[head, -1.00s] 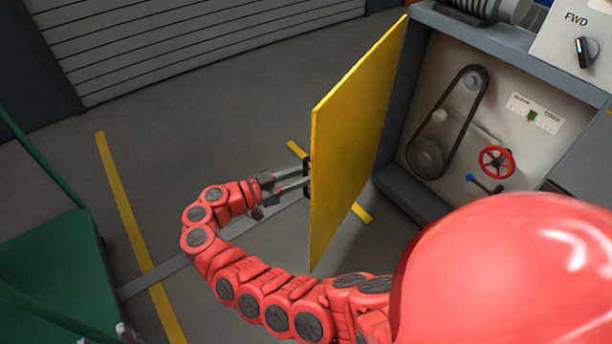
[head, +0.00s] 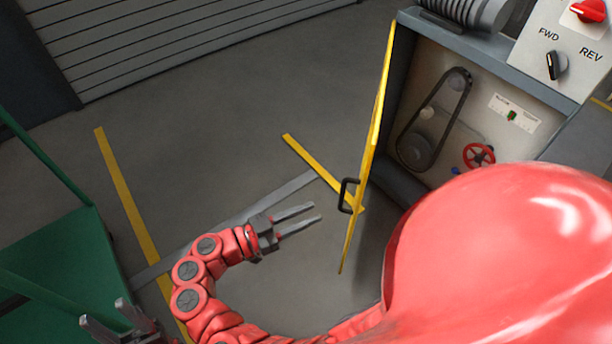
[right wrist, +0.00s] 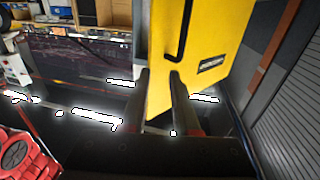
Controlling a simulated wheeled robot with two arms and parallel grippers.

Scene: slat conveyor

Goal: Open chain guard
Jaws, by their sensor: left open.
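The yellow chain guard (head: 372,128) stands swung out from the grey machine housing, seen nearly edge-on in the head view. Its black handle (head: 342,195) is on the left face. My right gripper (head: 316,212) is open and empty, a short way left of the handle, fingers pointing towards it. In the right wrist view the yellow guard (right wrist: 222,40) with its dark handle (right wrist: 181,35) stands beyond the parted fingers (right wrist: 160,76). My left gripper (head: 103,311) is open at the lower left, away from the guard. The exposed chain loop (head: 433,118) shows inside the housing.
A control box (head: 567,40) with a FWD/REV switch is on top. A green cart (head: 50,250) stands at left. The floor between cart and guard is clear.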

